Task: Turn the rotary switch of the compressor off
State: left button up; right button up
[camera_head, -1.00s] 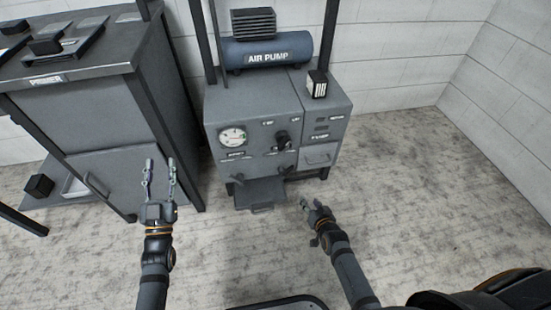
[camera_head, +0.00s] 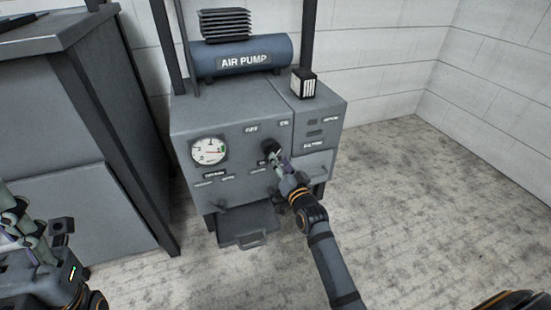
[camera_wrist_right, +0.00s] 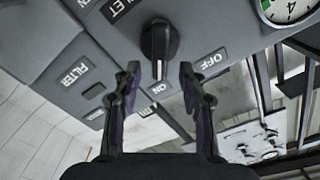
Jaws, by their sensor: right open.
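The compressor (camera_head: 240,125) is a grey cabinet with a blue "AIR PUMP" tank (camera_head: 243,57) on top. In the head view the switch (camera_head: 270,147) is partly hidden by my right gripper (camera_head: 279,163). In the right wrist view my right gripper (camera_wrist_right: 158,85) is open, its two fingertips to either side just below the switch, not closed on it. My left gripper (camera_head: 30,225) is at the lower left edge, away from the compressor.
A round gauge (camera_head: 209,151) is left of the switch. A pulled-out tray (camera_head: 245,226) juts from the cabinet's bottom. A tall grey cabinet (camera_head: 75,130) stands at left. The floor at right is clear.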

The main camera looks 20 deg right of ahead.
aim_at(276, 153)
jog(key=w+b, duration=0.1)
jog(key=w, duration=0.3)
jog(key=shift+w+b, duration=0.4)
grip_shut()
